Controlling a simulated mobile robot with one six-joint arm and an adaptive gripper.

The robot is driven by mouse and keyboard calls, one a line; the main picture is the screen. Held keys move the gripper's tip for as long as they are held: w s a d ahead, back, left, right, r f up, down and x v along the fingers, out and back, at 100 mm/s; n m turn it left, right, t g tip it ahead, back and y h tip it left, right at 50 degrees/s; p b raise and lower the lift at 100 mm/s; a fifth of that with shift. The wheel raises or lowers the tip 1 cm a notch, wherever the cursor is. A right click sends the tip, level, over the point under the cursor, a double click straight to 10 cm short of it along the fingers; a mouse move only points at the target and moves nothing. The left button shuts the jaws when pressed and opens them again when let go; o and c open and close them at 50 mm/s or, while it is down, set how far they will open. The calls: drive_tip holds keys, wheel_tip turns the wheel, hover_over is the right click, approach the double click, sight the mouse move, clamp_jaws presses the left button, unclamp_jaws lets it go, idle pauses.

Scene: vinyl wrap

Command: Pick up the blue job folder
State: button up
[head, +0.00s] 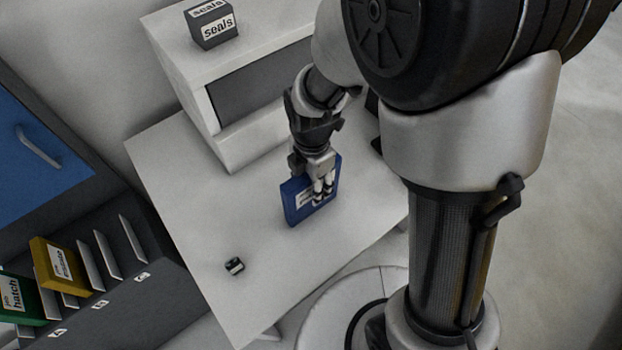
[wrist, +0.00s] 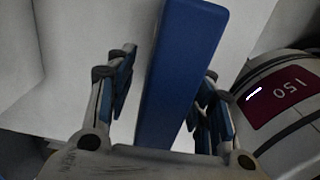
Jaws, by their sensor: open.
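The blue job folder (head: 294,211) stands upright on the white table, with a white label on its face partly hidden by my fingers. In the wrist view the blue folder (wrist: 180,70) shows edge-on, running between my two fingers. My gripper (head: 322,190) is at the folder, with fingers reaching down over it in the head view. In the wrist view my gripper (wrist: 160,105) is open, one finger on each side of the folder. A gap shows on the left side; on the right the finger is close, and I cannot tell whether it touches.
A white cabinet unit (head: 228,150) stands behind the folder, with a "seals" box (head: 215,30) on top. A small dark object (head: 234,265) lies on the white table (head: 190,215). A slotted rack (head: 130,300) at lower left holds yellow (head: 60,268) and green (head: 22,298) folders.

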clamp_jaws()
idle(0.6)
